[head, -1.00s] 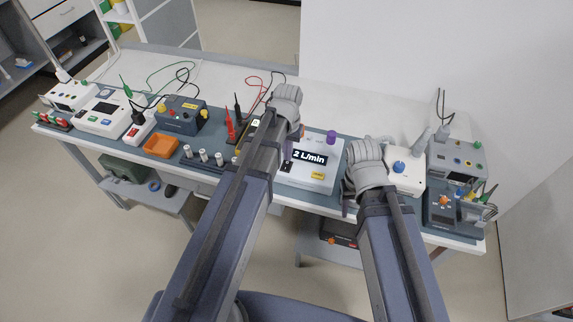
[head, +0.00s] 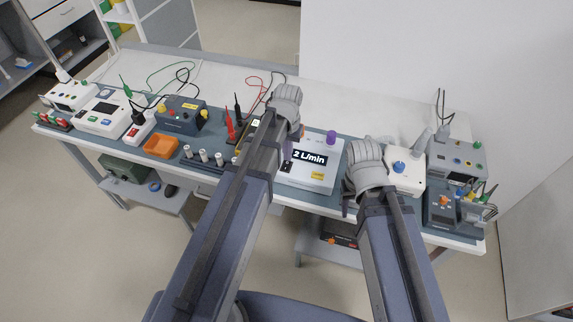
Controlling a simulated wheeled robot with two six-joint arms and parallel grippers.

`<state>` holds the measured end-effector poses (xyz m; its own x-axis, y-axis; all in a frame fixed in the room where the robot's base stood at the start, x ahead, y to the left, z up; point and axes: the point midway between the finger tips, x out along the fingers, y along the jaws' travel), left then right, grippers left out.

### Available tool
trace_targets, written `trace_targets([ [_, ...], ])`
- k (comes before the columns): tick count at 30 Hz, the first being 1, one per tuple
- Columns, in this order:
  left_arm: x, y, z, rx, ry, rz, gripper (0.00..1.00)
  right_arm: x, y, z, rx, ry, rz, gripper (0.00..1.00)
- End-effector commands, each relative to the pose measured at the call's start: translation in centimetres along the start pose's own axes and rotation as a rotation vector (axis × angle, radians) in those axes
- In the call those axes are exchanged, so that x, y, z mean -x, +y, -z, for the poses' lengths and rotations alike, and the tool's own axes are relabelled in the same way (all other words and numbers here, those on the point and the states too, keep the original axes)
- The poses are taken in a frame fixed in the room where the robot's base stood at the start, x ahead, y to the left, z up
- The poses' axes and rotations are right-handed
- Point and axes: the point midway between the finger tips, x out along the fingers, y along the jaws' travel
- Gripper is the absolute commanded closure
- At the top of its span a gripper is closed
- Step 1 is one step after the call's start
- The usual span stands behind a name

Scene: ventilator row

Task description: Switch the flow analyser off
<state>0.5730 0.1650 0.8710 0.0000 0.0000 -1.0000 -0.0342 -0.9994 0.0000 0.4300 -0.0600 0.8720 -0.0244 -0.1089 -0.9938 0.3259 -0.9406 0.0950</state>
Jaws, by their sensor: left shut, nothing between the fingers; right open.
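The flow analyser (head: 318,178) is a white box in the middle of the bench, its dark display (head: 310,158) lit with "2 L/min". It has a purple knob on top and a yellow label. A small dark switch (head: 286,167) shows at its left front edge, partly covered. My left gripper (head: 288,150) is shut and empty at the analyser's left side, mostly hidden behind its own wrist; I cannot tell whether it touches. My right gripper (head: 347,206) is open and empty in front of the analyser's right side, largely hidden by its wrist.
A white unit with a blue knob (head: 404,170) and grey devices (head: 456,160) stand to the right. Left are an orange tray (head: 161,145), several small white cylinders, red and black probes (head: 230,124) and more instruments. The bench's back strip (head: 330,100) is mostly clear.

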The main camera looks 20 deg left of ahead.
Motion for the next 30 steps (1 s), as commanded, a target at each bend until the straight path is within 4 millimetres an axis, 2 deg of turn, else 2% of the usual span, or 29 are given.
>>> trace_targets([
  [30,-0.93,0.00,0.00,0.000,0.000,0.000,1.00,-0.93,-0.09,0.05,0.000,0.000,0.000,0.50],
])
